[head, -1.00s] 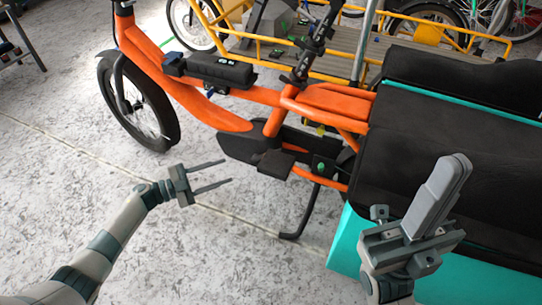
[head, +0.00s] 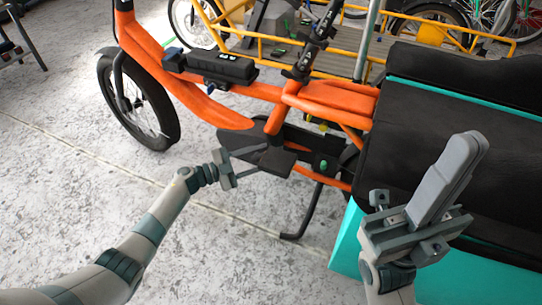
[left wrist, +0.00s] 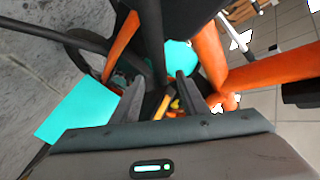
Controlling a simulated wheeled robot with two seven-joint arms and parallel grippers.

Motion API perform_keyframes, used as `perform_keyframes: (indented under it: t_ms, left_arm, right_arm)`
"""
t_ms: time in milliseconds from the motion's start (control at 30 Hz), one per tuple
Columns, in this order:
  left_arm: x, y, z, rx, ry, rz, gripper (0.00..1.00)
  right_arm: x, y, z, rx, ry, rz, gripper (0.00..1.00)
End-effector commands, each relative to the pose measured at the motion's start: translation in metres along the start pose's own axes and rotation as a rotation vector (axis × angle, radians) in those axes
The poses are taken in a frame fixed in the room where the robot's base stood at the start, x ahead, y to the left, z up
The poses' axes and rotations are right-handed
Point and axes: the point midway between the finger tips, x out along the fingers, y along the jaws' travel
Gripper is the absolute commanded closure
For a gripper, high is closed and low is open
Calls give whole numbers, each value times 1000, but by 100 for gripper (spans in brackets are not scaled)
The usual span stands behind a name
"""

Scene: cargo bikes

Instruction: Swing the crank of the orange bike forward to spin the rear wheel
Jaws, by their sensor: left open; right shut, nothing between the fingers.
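My right gripper (head: 455,180) is shut and empty before the cargo box.
A teal and black cargo box (head: 345,235) fills the right side. The kickstand (head: 305,215) reaches the floor below the pedal. The front wheel (head: 140,105) is at left. A yellow cargo bike (head: 300,52) stands behind. The grey floor at lower left is clear.

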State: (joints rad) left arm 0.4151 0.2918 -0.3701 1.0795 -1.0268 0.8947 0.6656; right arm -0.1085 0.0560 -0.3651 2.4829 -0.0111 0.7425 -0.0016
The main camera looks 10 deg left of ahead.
Motion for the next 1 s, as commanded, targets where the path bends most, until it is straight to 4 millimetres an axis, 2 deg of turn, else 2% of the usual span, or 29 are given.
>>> perform_keyframes:
  t_ms: [100, 300, 667, 700, 867, 1000]
  left_arm:
    - [18, 1, 1, 0, 1, -1, 60]
    - [35, 0, 0, 1, 0, -1, 60]
    - [38, 0, 0, 0, -1, 0, 60]
    - [38, 0, 0, 0, -1, 0, 62]
    - [38, 0, 0, 0, -1, 0, 100]
    - [38, 0, 0, 0, 0, 0, 100]
  right_arm:
    - [0, -2, 1, 10, 16, 7, 100]
    - [5, -2, 1, 14, 30, 5, 100]
    - [8, -2, -3, 15, 45, 2, 100]
    - [8, -2, -2, 15, 44, 2, 100]
    - [6, -2, 0, 15, 36, 2, 100]
    - [5, -3, 2, 15, 31, 2, 100]
